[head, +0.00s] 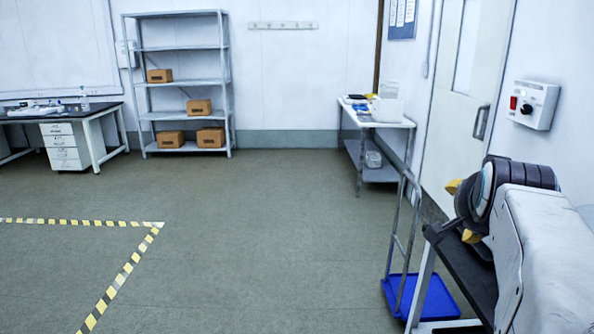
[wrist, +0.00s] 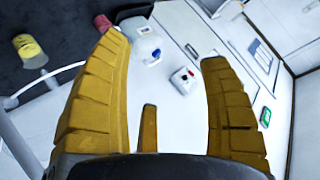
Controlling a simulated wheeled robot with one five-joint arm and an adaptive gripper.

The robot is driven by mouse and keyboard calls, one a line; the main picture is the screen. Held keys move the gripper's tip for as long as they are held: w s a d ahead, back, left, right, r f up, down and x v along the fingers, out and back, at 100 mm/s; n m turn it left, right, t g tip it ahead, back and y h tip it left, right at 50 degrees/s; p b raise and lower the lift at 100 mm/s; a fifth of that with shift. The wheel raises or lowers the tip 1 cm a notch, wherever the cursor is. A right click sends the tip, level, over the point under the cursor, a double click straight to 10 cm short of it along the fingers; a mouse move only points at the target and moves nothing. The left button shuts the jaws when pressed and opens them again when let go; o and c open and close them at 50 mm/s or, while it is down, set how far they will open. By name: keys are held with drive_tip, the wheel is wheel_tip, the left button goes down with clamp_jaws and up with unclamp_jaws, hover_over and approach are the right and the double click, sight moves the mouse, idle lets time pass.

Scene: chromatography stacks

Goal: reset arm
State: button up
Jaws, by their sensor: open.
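My arm reaches in from the right side of the head view. My gripper (head: 462,212) is at its far end, with two yellow finger parts showing past the dark wrist joint. In the wrist view my gripper (wrist: 164,52) has its yellow fingers spread wide apart, with a shorter yellow finger between them. Nothing is held between the fingers. The rest of the gripper is hidden behind the arm in the head view.
A blue-based trolley (head: 432,297) stands close below my arm. A white control box (head: 533,104) is on the right wall beside the door (head: 458,110). A side table (head: 385,122) and shelf rack (head: 183,148) stand at the back. The middle floor is clear.

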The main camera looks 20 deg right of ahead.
drive_tip(key=s+a+f+n+g+y, duration=0.2)
drive_tip(key=s+a+f+n, duration=0.15)
drive_tip(key=f, duration=0.45)
drive_tip(key=s+a+f+n+g+y, duration=0.25)
drive_tip(key=s+a+f, duration=0.2)
drive_tip(key=f, duration=0.25)
drive_tip(key=s+a+n+y+p, duration=0.3)
drive_tip(key=a+n+p, duration=0.5)
drive_tip(key=a, duration=1.1)
drive_tip(key=shift+s+a+r+n+g, duration=0.2)
drive_tip(key=shift+r+n+g, duration=0.2)
drive_tip(key=shift+n, duration=0.2)
drive_tip(key=shift+d+y, duration=0.15)
drive_tip(key=shift+y, duration=0.1)
